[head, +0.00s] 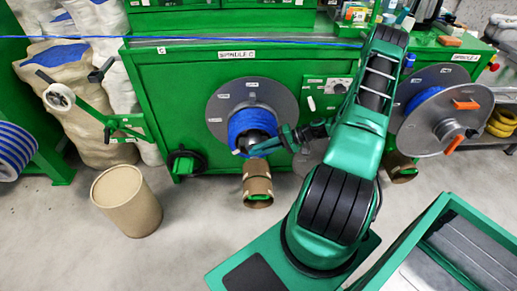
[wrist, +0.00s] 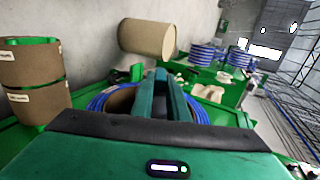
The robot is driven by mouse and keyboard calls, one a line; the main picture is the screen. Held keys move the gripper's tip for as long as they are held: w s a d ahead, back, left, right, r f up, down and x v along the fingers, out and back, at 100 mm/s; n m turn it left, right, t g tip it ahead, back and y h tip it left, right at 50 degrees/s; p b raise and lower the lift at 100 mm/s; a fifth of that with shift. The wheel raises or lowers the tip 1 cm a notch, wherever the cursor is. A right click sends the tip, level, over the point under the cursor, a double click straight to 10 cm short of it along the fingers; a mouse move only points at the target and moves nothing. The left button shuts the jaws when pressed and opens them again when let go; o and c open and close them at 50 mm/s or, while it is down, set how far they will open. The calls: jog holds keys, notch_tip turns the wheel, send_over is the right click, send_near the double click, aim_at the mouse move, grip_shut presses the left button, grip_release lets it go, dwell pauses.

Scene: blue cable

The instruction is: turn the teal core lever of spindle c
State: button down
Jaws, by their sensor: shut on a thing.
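Spindle C's grey disc (head: 222,104) stands upright on the front of the green cabinet, under the "SPINDLE C" label. A blue cable coil (head: 240,124) is wound around its dark core; the coil also shows behind my fingers in the wrist view (wrist: 96,103). My gripper (head: 262,147) reaches in from the right to the lower front of the core. In the wrist view its two teal fingers (wrist: 168,95) are close together, shut at the core. The teal lever is mostly hidden by the fingers and hard to tell from them.
Brown cardboard tubes (head: 257,188) sit just below the spindle. A tan drum (head: 126,200) stands on the floor at left. Spindle A's reel (head: 437,120) with orange handles is at right. A green-framed bin (head: 440,215) is at front right. Floor between drum and tubes is clear.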

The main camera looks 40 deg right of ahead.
jog(key=shift+s+d+f+t+y, duration=0.1)
jog(key=shift+f+t+y, duration=0.3)
jog(key=shift+t+y, duration=0.4)
jog(key=shift+f+t+y, duration=0.35)
jog(key=shift+t+y, duration=0.15)
jog(key=shift+y, duration=0.6)
jog(key=shift+f, duration=0.1)
jog(key=c, duration=1.7)
grip_release()
jog(key=v, duration=1)
jog(key=shift+s+d+f, duration=0.15)
jog(key=shift+d+f, duration=0.15)
jog(key=shift+d, duration=0.05)
